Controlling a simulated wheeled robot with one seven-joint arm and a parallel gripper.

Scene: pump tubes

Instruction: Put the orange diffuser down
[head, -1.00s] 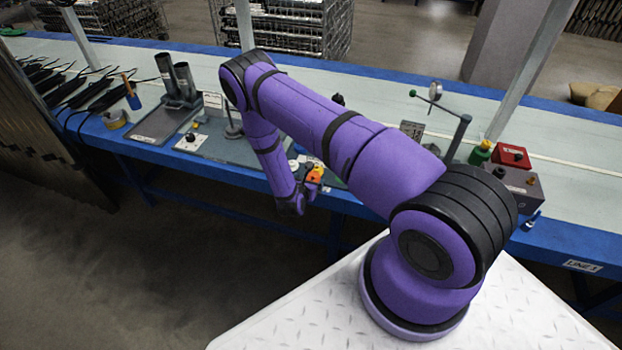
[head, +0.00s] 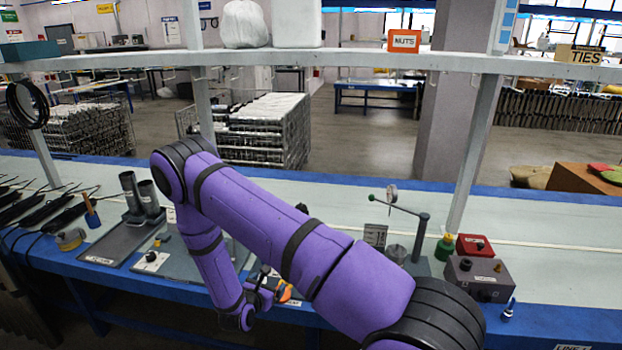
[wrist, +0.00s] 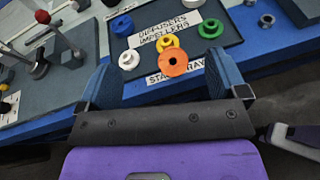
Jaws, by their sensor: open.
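My gripper (wrist: 160,64) is open, with one blue finger on each side of the diffuser and a clear gap to both. A yellow piece (wrist: 167,43) sits right behind it, close or touching; I cannot tell which. In the head view, my gripper (head: 262,290) is beside the orange diffuser (head: 284,292), partly hidden by my arm.
On the tray are a white piece (wrist: 129,60), a green piece (wrist: 211,28) and a blue piece (wrist: 122,26). A red-knobbed lever fixture (wrist: 43,17) stands at the left. The bench's blue front edge (head: 545,318) is near.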

